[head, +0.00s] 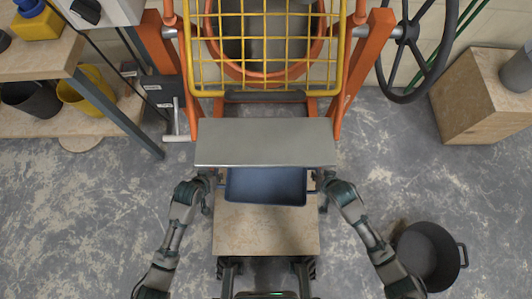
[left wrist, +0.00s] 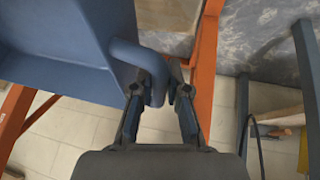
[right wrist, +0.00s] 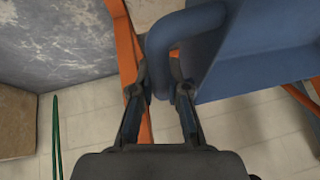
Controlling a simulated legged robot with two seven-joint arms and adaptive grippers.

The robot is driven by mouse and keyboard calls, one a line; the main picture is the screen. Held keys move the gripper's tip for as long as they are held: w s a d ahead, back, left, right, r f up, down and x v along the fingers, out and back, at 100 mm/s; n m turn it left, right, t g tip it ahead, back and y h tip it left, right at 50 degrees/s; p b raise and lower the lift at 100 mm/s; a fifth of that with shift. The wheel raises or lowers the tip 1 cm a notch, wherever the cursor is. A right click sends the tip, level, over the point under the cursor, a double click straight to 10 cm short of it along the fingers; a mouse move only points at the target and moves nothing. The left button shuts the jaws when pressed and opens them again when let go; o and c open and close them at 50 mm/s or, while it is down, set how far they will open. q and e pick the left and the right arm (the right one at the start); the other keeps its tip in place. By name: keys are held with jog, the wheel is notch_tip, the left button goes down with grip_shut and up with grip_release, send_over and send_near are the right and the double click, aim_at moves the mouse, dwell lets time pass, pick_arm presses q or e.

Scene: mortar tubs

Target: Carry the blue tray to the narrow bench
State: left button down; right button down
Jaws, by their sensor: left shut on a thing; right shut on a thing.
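The blue tray (head: 265,187) is level in the middle of the head view, between my two grippers. My left gripper (head: 214,184) is shut on its left handle, which shows between the fingers in the left wrist view (left wrist: 150,65). My right gripper (head: 321,184) is shut on the right handle, seen in the right wrist view (right wrist: 165,45). A narrow grey bench top (head: 265,142) lies just beyond the tray, its front edge meeting the tray's far edge in the picture. I cannot tell whether part of the tray is hidden under it.
A wooden-topped block (head: 265,232) is on the near side, below the tray. An orange mixer with a yellow grid (head: 265,45) stands behind the bench. A black bucket (head: 427,255) is at the right, near my right arm. Shelving (head: 60,60) stands at the left.

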pick_arm(q)
jog(key=shift+a+f, duration=0.1)
jog(key=shift+f, duration=0.1)
pick_arm(e)
jog(key=shift+d+f, duration=0.1)
jog(key=shift+f, duration=0.1)
pick_arm(q)
jog(key=shift+r, duration=0.15)
pick_arm(e)
jog(key=shift+r, duration=0.1)
